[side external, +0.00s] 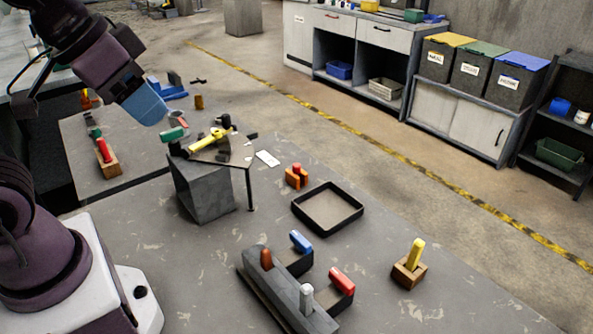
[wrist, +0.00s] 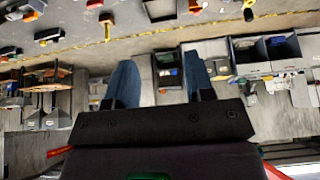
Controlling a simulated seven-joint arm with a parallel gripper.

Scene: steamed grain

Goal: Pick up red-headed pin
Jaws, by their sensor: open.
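In the side external view, a small red-topped pin (side external: 297,168) stands upright in an orange block on the bench, left of the black-rimmed tray. Another red upright piece (side external: 103,150) stands in a wooden block at the far left; I cannot tell for certain which is the red-headed pin. My gripper (side external: 150,106) is raised at the upper left, well apart from both, with its blue fingers pointing down and right. In the wrist view, the blue fingers of my gripper (wrist: 159,82) are spread with nothing between them. I cannot pick out the pin surely there.
A black-rimmed tray (side external: 357,211) lies empty on the bench. A grey rack (side external: 284,290) with coloured handles stands in front. A yellow piece (side external: 415,254) stands in a wooden block at right. A grey stand (side external: 203,190) bears a yellow tool (side external: 208,140). Bench between tray and yellow piece is clear.

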